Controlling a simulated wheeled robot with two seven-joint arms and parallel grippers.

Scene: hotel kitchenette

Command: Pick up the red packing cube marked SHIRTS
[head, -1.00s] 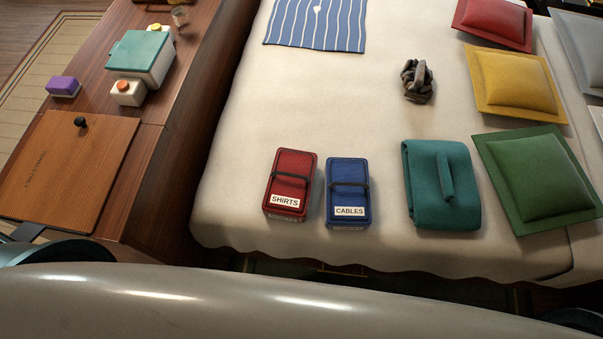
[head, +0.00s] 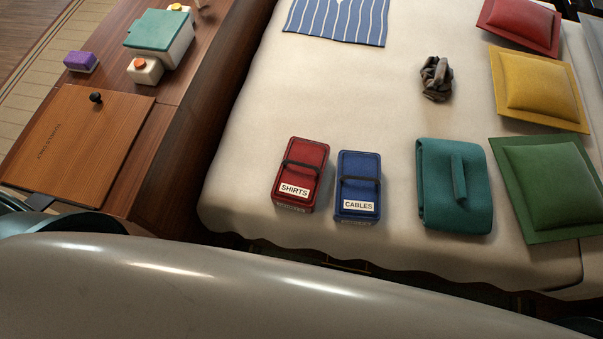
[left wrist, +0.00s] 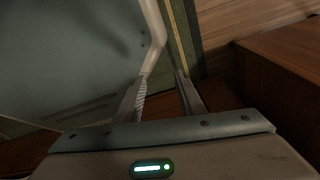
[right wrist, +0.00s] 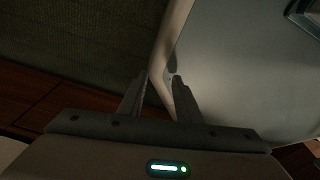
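The red packing cube marked SHIRTS (head: 307,161) stands near the front left corner of the bed, with a dark strap around it and a white label. The blue packing cube marked CABLES (head: 359,173) stands just to its right, with a narrow gap between them. Neither gripper shows in the head view. My left gripper (left wrist: 161,77) has its fingers apart in the left wrist view, with a pale curved edge behind them. My right gripper (right wrist: 158,78) also has its fingers apart, with a similar pale edge behind. Neither wrist view shows the red cube.
A teal folded item (head: 454,185) and green cushion (head: 548,185) lie right of the cubes. A dark crumpled item (head: 436,79) lies farther back. A wooden counter (head: 186,122) on the left holds a teal-lidded box (head: 161,33). Bed surface behind the cubes is clear.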

